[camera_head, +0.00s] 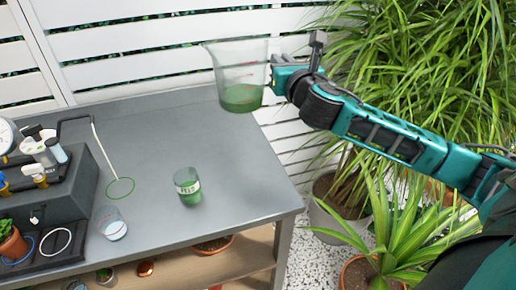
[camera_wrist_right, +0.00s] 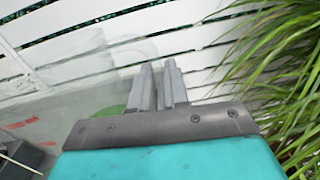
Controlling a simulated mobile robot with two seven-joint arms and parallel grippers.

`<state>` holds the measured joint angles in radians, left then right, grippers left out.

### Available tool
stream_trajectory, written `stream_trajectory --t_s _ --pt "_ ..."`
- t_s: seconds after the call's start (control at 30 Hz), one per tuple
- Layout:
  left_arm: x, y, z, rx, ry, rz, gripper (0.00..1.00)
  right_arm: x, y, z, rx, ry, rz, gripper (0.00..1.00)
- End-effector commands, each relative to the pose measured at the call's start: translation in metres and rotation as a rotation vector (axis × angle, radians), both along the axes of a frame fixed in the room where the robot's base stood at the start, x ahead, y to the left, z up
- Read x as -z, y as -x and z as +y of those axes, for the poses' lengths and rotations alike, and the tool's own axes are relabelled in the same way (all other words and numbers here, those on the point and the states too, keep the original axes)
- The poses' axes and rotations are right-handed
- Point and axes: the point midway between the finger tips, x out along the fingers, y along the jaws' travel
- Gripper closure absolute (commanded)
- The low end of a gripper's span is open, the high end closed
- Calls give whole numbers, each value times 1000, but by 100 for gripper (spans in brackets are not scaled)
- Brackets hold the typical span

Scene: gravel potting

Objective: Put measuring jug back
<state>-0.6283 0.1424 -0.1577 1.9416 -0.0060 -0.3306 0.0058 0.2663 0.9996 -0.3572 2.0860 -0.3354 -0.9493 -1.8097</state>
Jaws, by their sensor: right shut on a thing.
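The clear measuring jug (camera_head: 240,72) is upright with green contents at its bottom, at the back right corner of the grey table in the head view. My right gripper (camera_head: 275,73) is shut on the jug at its right side, where the handle would be; the handle itself is hard to make out. In the right wrist view the gripper fingers (camera_wrist_right: 158,88) are close together, with the jug's clear wall (camera_wrist_right: 60,85) to their left. I cannot tell whether the jug's base touches the table. My left gripper is not in view.
A glass with green contents (camera_head: 188,187) and a glass with pale contents (camera_head: 111,224) stand on the grey table (camera_head: 235,180). A dark box (camera_head: 60,190) with bottles fills the left. Plants (camera_head: 410,90) crowd the right.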

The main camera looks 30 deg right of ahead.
Motion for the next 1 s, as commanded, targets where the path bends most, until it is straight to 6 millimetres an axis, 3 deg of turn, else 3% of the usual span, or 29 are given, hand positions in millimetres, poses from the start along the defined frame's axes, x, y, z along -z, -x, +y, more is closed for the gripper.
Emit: stream_trajectory --t_s 0.2,0.5,0.77,1.0 --pt "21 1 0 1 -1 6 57 60 0 0 1 -4 4 100" --pt "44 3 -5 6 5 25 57 130 0 0 0 -2 2 100" --pt "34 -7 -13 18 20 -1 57 151 0 0 -1 -2 -1 100" --pt "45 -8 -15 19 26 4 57 185 0 0 0 -2 2 100"
